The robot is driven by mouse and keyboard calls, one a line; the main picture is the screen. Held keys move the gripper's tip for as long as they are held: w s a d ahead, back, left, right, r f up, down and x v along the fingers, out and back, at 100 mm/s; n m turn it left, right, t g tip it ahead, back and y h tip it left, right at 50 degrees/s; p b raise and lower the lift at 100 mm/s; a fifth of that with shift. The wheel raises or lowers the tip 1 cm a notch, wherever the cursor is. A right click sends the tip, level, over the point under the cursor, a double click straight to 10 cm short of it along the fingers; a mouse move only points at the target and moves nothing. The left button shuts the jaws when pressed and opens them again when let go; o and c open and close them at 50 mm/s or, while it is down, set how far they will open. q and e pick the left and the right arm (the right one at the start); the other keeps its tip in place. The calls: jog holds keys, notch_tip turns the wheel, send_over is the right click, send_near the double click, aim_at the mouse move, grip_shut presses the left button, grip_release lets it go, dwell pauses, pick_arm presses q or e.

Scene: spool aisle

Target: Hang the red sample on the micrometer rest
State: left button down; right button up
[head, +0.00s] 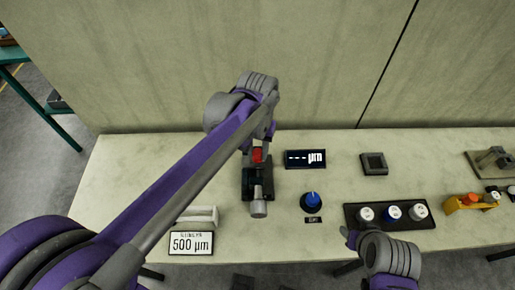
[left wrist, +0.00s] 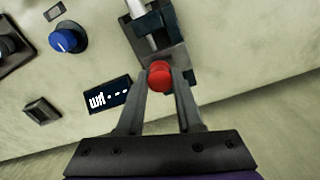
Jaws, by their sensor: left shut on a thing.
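The red sample (left wrist: 160,78) is between the fingertips of my left gripper (left wrist: 158,80) in the left wrist view, and the jaws are shut on it. In the head view the red sample (head: 257,155) shows just below my left wrist, at the far end of the dark micrometer rest (head: 248,184). The rest also shows beyond the fingertips in the left wrist view (left wrist: 178,53). I cannot tell whether the sample touches the rest. My right gripper (head: 350,238) is at the bench's front edge; its jaws are too small to judge.
A display reading "--- µm" (head: 305,159) stands right of the rest, with a blue knob (head: 312,202) in front. A black tray of several capped spools (head: 352,222), a grey square holder (head: 374,163) and a "500 µm" sign (head: 191,243) are also on the bench.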

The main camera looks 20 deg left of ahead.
pick_arm(q)
jog(key=shift+f, duration=0.55)
pick_arm(e)
jog(key=shift+s+f, duration=0.1)
jog(key=shift+f, duration=0.3)
pick_arm(q)
jog(key=shift+c, duration=2.4)
grip_release()
jog(key=shift+r, duration=0.1)
notch_tip(320, 180, up, 11)
pick_arm(e)
jog(key=shift+r, duration=0.55)
pick_arm(q)
jog(key=shift+f, duration=0.2)
jog(key=s+a+f+t, duration=0.2)
jog(key=s+a+f, duration=0.1)
jog(key=s+f, duration=0.4)
jog(key=s+a+f+t, duration=0.3)
jog(key=s+f, duration=0.4)
jog(key=shift+a+p, duration=0.3)
jog(key=shift+p, duration=0.1)
pick_arm(e)
jog(key=shift+w+r, duration=0.25)
jog(key=shift+r, duration=0.05)
